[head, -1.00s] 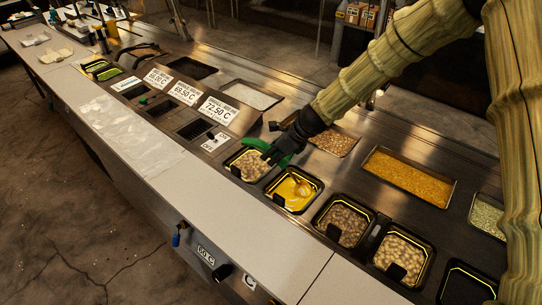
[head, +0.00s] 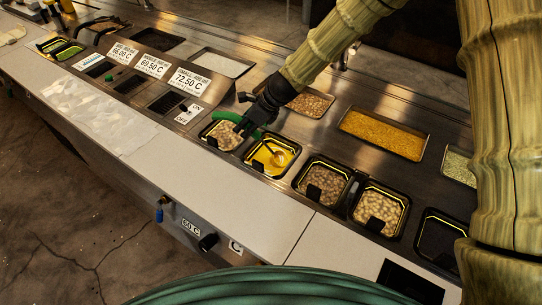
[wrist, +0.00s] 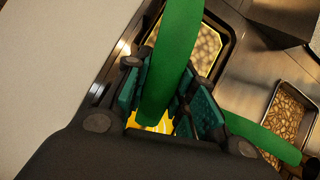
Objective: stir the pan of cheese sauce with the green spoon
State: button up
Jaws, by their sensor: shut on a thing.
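The pan of cheese sauce (head: 282,153) is a black-rimmed pan of yellow sauce in the steel counter. A brownish spoon-like shape shows in the sauce; I cannot tell whether it belongs to the green spoon. My gripper (head: 250,127) is just behind and left of this pan, shut on the green spoon (head: 228,117). In the wrist view the spoon's green handle (wrist: 175,60) runs between the fingers (wrist: 160,112), with yellow sauce showing just beyond them. A second green length (wrist: 265,140) shows at right; I cannot tell whether it is the same spoon.
A pan of pale beans (head: 222,133) sits left of the sauce, and two similar pans (head: 323,180) (head: 381,206) sit right. Behind are a brown bean tray (head: 310,104) and an orange shredded tray (head: 385,134). The white front ledge (head: 250,222) is largely clear.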

jog(key=shift+s+a, duration=0.25)
jog(key=shift+s, duration=0.5)
jog(key=shift+s+a, duration=0.25)
jog(key=shift+s, duration=0.5)
jog(key=shift+w+d+p, duration=0.3)
jog(key=shift+w+p, duration=0.1)
jog(key=shift+w, duration=0.55)
jog(key=shift+w+d+p, duration=0.3)
jog(key=shift+w+p, duration=0.15)
jog(key=shift+w, duration=0.45)
jog(key=shift+w+d+p, duration=0.3)
jog(key=shift+w+p, duration=0.1)
jog(key=shift+w, duration=0.55)
jog(key=shift+s, duration=0.1)
jog(key=shift+s+a, duration=0.25)
jog(key=shift+s, duration=0.45)
jog(key=shift+s+a, duration=0.2)
jog(key=shift+s, duration=0.45)
jog(key=shift+b, duration=0.9)
jog(key=shift+r+t+y+b, duration=0.3)
jog(key=shift+y+b, duration=0.65)
jog(key=shift+b, duration=1.8)
jog(key=shift+r+t+y+b, duration=0.25)
jog(key=shift+y+b, duration=0.7)
jog(key=shift+b, duration=1.75)
jog(key=shift+r, duration=0.1)
